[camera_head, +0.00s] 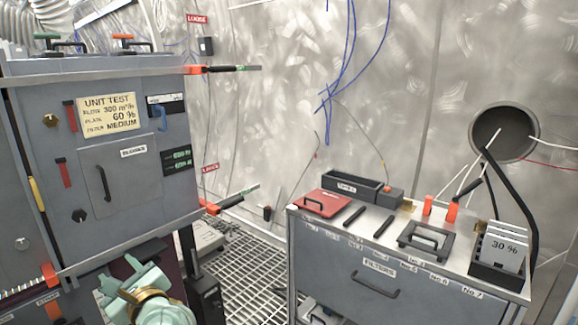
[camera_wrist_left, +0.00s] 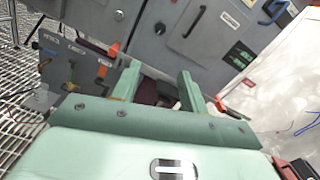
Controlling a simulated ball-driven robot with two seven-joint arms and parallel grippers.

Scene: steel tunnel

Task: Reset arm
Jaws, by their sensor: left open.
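My left gripper (camera_head: 128,272) is pale green and shows at the bottom left of the head view, below the front of a grey cabinet (camera_head: 165,185). In the left wrist view its two fingers (camera_wrist_left: 158,88) stand apart with nothing held between them. The cabinet's lower front lies beyond the fingertips. My right gripper is not in view.
A bench (camera_head: 345,262) with a filters drawer stands at the right, carrying a red plate (camera_head: 322,203), a black tray (camera_head: 352,187) and a rack of 30 % plates (camera_head: 500,250). Orange-tipped rods (camera_head: 230,69) stick out from the cabinet. Grated floor (camera_head: 255,262) lies between.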

